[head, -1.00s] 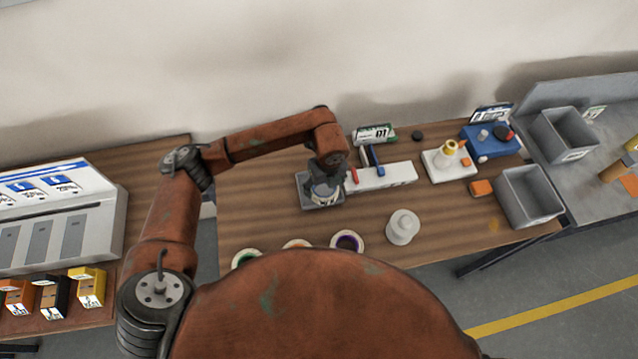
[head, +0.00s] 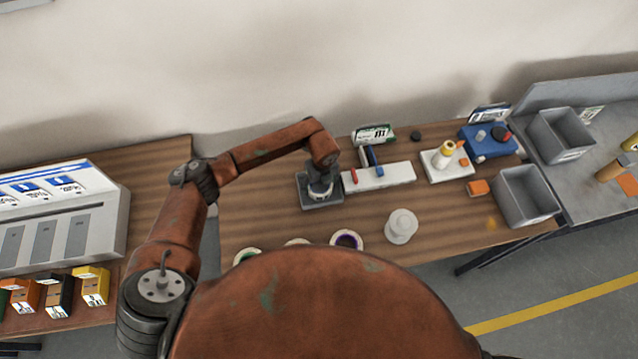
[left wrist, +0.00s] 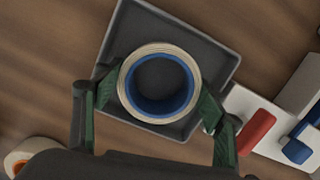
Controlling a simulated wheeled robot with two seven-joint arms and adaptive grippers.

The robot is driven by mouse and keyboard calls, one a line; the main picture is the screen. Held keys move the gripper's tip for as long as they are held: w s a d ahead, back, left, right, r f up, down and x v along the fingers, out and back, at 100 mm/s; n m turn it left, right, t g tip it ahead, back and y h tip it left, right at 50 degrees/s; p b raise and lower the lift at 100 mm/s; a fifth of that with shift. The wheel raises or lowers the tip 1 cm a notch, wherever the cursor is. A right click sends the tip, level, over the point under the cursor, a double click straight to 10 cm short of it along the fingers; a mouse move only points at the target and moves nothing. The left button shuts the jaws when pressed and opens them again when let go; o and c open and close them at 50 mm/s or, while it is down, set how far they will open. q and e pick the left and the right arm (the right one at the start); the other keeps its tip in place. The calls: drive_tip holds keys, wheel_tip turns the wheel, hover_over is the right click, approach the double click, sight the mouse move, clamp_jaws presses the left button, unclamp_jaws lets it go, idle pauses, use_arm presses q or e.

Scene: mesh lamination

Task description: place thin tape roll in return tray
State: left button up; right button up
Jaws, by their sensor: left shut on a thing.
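The tape roll (left wrist: 160,84), a cream ring with a blue core, is between the green fingers of my left gripper (left wrist: 160,90), which is shut on it. It is over the shallow dark grey tray (left wrist: 215,50), its hollow facing the wrist camera. I cannot tell whether the roll touches the tray floor. In the head view, my left gripper (head: 320,190) is over the tray (head: 306,187) near the back left of the middle table, and mostly hides the roll. My right gripper is not in view.
A white block (head: 385,177) with red and blue handled tools stands right of the tray. Other tape rolls (head: 346,241) lie near the front edge, beside a white round piece (head: 401,226). A grey bin (head: 528,195) stands at the right end.

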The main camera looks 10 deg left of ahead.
use_arm(q)
drive_tip(key=shift+f, duration=0.2)
drive_tip(key=o, duration=1.1)
drive_tip(key=shift+r, duration=0.15)
drive_tip(key=shift+r, duration=0.25)
wheel_tip(320, 180, up, 12)
drive_tip(key=s+b, duration=0.1)
drive_tip(key=shift+d+f, duration=0.25)
drive_tip(key=shift+d, duration=0.15)
drive_tip(key=shift+s, duration=0.1)
